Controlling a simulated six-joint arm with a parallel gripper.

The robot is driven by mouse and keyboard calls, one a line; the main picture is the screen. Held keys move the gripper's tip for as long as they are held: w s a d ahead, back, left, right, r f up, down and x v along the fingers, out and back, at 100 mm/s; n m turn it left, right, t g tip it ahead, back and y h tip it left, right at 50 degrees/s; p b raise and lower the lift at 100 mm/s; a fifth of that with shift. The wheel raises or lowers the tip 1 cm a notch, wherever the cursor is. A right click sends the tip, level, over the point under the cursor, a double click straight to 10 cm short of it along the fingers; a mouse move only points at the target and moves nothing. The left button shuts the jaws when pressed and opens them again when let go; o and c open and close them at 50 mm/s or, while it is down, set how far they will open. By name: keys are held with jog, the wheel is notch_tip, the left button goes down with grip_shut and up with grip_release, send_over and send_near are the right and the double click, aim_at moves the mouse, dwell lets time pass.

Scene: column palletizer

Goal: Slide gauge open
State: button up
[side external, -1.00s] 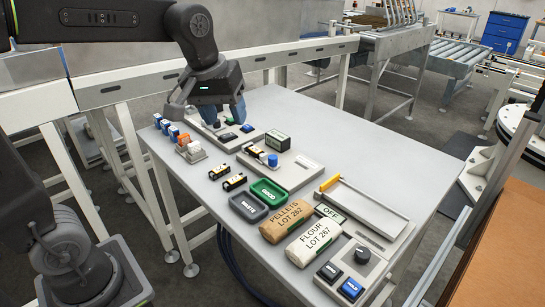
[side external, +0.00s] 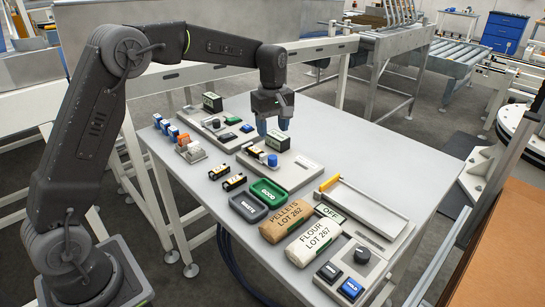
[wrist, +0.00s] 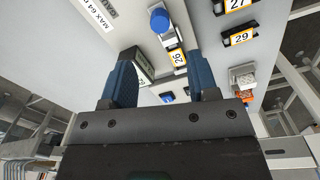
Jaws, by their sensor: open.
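A grey gauge panel (side external: 290,174) lies mid-table and bears a label, read in the wrist view as starting "MAX 6" (wrist: 98,12). It carries a round blue knob (side external: 272,160), a block with a yellow-edged 26 tag (wrist: 178,57) and a dark box with a pale label (side external: 278,142). My gripper (side external: 273,125) points down over the far end of this panel, with its blue fingers apart and nothing held. In the wrist view the box (wrist: 146,66) shows beside the left finger, and the knob (wrist: 159,20) lies beyond the fingertips. Contact with the box cannot be told.
Behind is a button panel (side external: 225,130) with another dark box (side external: 212,102). Nearer are tagged blocks (side external: 234,182), green (side external: 268,194) and grey (side external: 248,206) trays and two bags (side external: 283,220). A yellow-ended tray (side external: 365,208) is at right. The far right tabletop is clear.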

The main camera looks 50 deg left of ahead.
aim_at(272, 156)
notch_tip(272, 156, down, 10)
jog(key=shift+r, duration=0.1)
dwell(0.4)
grip_shut()
dwell(0.3)
